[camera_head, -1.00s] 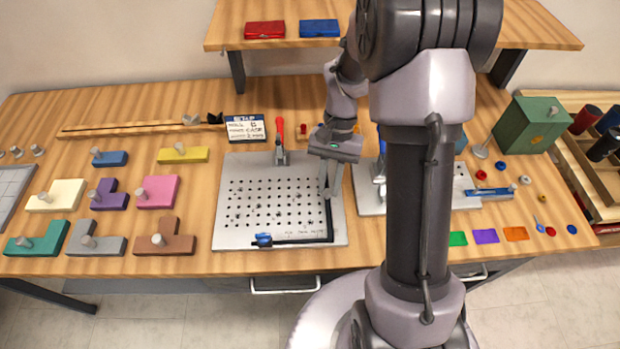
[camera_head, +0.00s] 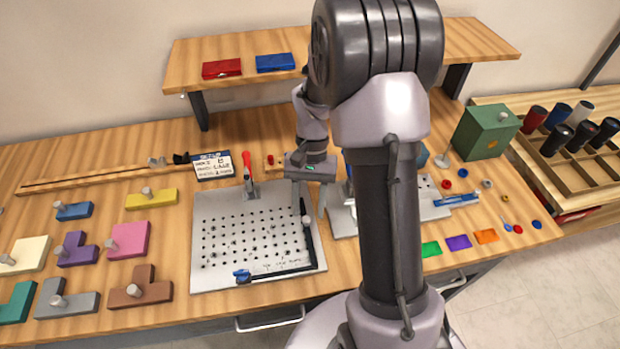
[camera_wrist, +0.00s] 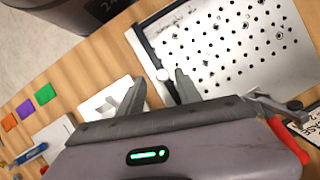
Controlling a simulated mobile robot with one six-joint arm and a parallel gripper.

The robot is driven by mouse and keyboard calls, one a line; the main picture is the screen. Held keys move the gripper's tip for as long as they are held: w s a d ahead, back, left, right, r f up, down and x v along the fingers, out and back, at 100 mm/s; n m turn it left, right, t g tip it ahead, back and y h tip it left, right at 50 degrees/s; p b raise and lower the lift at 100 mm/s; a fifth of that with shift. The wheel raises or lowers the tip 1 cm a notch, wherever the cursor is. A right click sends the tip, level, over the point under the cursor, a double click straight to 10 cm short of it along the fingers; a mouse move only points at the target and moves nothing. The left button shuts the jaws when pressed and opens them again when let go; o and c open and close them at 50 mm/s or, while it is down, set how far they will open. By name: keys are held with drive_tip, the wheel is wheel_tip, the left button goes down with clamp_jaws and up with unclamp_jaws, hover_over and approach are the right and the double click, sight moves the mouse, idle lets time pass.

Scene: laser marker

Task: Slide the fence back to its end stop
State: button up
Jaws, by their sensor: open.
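The fence appears as a black L-shaped bar (camera_head: 311,240) along the right and front edges of the perforated plate (camera_head: 210,283). A blue knob (camera_head: 242,275) sits at its front left end. In the wrist view, one black arm of the fence (camera_wrist: 146,52) runs to a small pale round knob (camera_wrist: 163,75). My gripper (camera_head: 309,206) is open over the plate's right edge, its fingers pointing down. In the wrist view, my gripper (camera_wrist: 158,80) has its fingertips on either side of the knob. Contact cannot be told. I cannot make out the end stop.
Coloured blocks with knobs, such as a pink one (camera_head: 128,239), lie left. A green box (camera_head: 487,132) stands right. A raised shelf (camera_head: 340,50) spans the back.

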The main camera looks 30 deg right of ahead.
drive_tip(key=p+v, duration=0.5)
drive_tip(key=v, duration=1.1)
drive_tip(key=shift+p, duration=0.4)
drive_tip(key=shift+s+a+r, duration=0.1)
drive_tip(key=shift+s, duration=0.05)
drive_tip(key=s+a+r+n+t+h+b, duration=0.1)
drive_tip(key=s+a+r+n+t+b, duration=0.1)
drive_tip(key=s+a+r+t+b, duration=0.55)
drive_tip(key=s+a+f+t, duration=0.2)
drive_tip(key=s+a+f, duration=0.1)
drive_tip(key=s+a, duration=0.4)
drive_tip(key=shift+s+a+n, duration=0.4)
drive_tip(key=shift+s, duration=0.75)
